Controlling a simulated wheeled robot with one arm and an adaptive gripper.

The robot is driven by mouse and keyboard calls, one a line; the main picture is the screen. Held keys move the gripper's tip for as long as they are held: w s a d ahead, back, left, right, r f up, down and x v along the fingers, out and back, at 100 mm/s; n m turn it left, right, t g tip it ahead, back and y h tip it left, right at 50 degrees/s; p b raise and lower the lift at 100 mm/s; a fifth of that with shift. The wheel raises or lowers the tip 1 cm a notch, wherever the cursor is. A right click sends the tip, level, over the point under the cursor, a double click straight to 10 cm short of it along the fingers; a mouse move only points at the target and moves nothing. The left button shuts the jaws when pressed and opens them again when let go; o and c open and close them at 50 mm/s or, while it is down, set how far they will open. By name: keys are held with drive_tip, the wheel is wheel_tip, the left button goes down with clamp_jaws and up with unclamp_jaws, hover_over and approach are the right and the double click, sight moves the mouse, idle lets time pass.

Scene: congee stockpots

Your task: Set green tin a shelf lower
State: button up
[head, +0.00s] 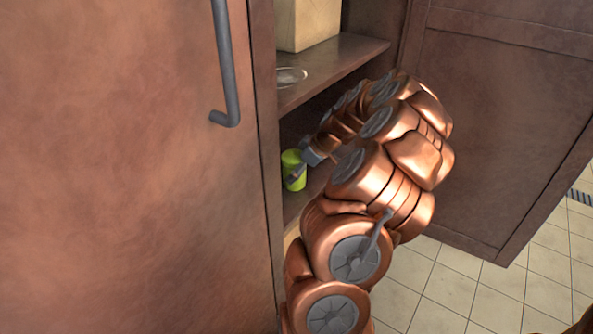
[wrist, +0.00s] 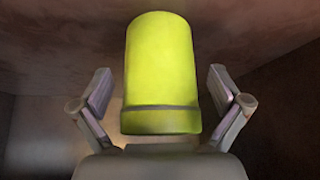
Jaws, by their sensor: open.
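The green tin (head: 293,170) stands upright on a lower shelf (head: 296,206) inside the open cabinet, just behind the left door edge. In the wrist view the yellow-green tin (wrist: 161,70) fills the middle, between the two fingers. My gripper (head: 304,166) is at the tin in the head view, reaching in from the right. In the wrist view my gripper (wrist: 160,100) is open, with a visible gap between each finger and the tin. The tin's far side is hidden.
The upper shelf (head: 335,67) lies above my gripper and holds a beige box (head: 307,24) and a clear glass-like dish (head: 290,76). A closed door with a grey handle (head: 228,70) is at left. The open door (head: 480,120) stands at right, over tiled floor (head: 455,290).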

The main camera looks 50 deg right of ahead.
drive_tip(key=p+v, duration=0.1)
drive_tip(key=v, duration=1)
drive_tip(key=shift+r, duration=0.2)
drive_tip(key=shift+s, duration=0.1)
